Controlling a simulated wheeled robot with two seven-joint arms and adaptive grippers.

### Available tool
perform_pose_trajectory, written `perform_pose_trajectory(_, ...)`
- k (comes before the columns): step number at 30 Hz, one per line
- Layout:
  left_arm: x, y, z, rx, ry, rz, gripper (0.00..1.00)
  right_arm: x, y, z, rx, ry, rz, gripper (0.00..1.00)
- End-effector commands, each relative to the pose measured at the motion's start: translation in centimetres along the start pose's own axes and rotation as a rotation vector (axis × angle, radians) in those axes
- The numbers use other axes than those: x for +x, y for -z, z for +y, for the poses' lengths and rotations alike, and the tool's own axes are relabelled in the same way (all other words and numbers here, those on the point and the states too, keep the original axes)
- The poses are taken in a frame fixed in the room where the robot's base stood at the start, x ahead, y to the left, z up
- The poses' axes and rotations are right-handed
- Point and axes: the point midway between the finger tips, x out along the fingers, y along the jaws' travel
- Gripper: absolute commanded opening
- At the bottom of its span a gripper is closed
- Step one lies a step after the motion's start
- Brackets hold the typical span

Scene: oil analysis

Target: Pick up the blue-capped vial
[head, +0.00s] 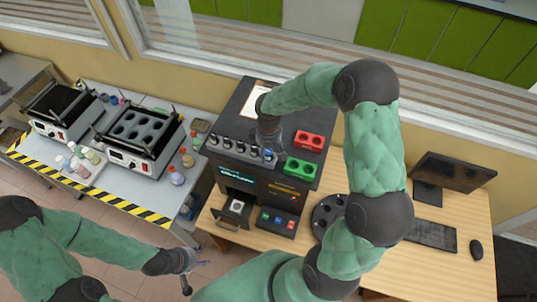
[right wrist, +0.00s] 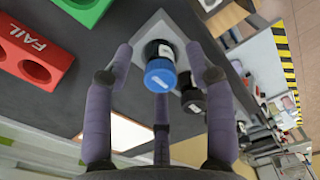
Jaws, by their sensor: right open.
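The blue-capped vial (head: 268,155) stands at the right end of a row on top of the dark analysis machine (head: 230,115). In the right wrist view its blue cap (right wrist: 160,76) lies between my fingers, with the dark vial body beyond. My right gripper (head: 270,142) is at the vial from above; it is open, and the wrist view shows its purple fingers (right wrist: 160,65) spread around the cap with gaps at the sides. My left gripper (head: 195,272) is low, over the floor by the table's front edge, with fingers spread and empty.
Several black-capped vials (head: 227,143) stand left of the blue one; one (right wrist: 192,100) is close beside my finger. A red FAIL holder (head: 309,140) and a green holder (head: 300,167) are to the right. An open drawer (head: 233,212) sticks out below. A monitor (head: 447,172) stands right.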

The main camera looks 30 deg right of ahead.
Motion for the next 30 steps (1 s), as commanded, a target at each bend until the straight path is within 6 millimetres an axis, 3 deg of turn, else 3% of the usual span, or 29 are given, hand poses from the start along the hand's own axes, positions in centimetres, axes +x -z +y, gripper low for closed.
perform_pose_trajectory(10, -0.08, 0.00, 0.03, 0.000, 0.000, 0.000, 0.40, 0.86, 0.03, 0.00, -0.001, -0.001, 0.001, 0.55)
perform_pose_trajectory(16, -0.08, 0.00, 0.04, 0.000, 0.000, 0.000, 0.40, 0.84, 0.03, 0.00, -0.001, 0.000, 0.001, 0.00)
perform_pose_trajectory(30, -0.05, 0.00, 0.02, 0.000, 0.000, 0.000, 0.40, 0.53, 0.05, 0.02, 0.000, -0.001, 0.002, 0.00)
